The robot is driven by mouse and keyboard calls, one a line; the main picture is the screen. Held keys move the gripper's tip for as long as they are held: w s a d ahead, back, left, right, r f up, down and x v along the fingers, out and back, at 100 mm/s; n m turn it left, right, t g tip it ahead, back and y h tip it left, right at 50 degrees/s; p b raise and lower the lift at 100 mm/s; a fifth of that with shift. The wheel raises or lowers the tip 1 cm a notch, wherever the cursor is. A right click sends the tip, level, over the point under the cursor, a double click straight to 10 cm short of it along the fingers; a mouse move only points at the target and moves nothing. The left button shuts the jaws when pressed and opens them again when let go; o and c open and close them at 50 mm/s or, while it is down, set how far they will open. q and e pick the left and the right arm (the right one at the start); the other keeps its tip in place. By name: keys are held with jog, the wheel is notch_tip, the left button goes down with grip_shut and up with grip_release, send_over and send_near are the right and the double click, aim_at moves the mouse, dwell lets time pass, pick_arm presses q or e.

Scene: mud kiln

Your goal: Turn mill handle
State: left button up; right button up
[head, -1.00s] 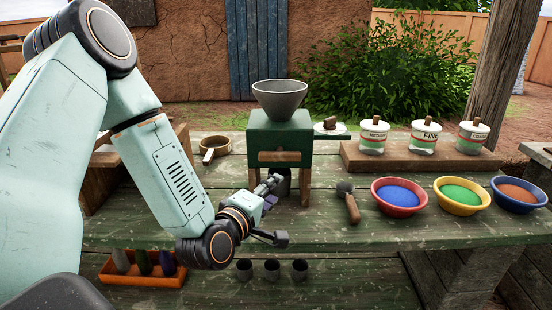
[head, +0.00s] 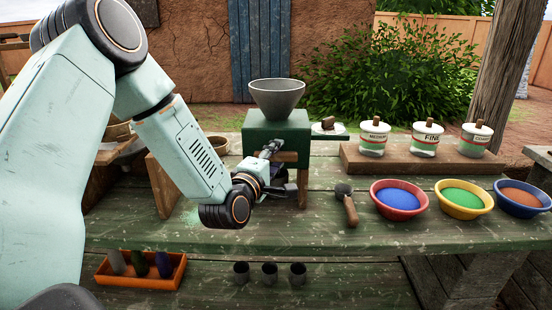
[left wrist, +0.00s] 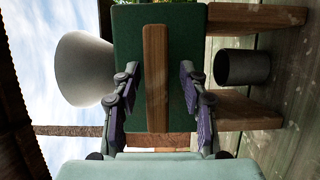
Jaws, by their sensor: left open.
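The mill has a green body (head: 262,127) with a grey funnel hopper (head: 277,95) on top and wooden legs, and stands on the table. A small pale plate with a brown knob (head: 328,124) juts from its right side. A wooden bar (left wrist: 157,40) crosses the front of the body; in the head view my arm partly hides it. My left gripper (head: 271,149) is at the mill's front. In the left wrist view its open fingers (left wrist: 158,72) straddle the bar with gaps on both sides. I cannot tell how far the tips reach in depth. My right gripper is out of view.
A dark cup (left wrist: 242,66) stands beneath the mill. A brush (head: 346,203) and red (head: 398,215), yellow (head: 462,214) and blue bowls (head: 522,213) of powder lie right. Lidded jars (head: 428,139) stand on a wooden shelf (head: 396,165). An orange tray (head: 108,277) and small cups (head: 269,284) sit lower.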

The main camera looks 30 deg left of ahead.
pick_arm(q)
jog(key=shift+s+d+r, duration=0.25)
jog(key=shift+s+r, duration=0.05)
jog(key=shift+c, duration=0.9)
jog(key=shift+w+a+f, duration=0.25)
jog(key=c, duration=0.3)
jog(key=shift+s+d, duration=0.1)
jog(key=shift+d, duration=0.1)
grip_shut()
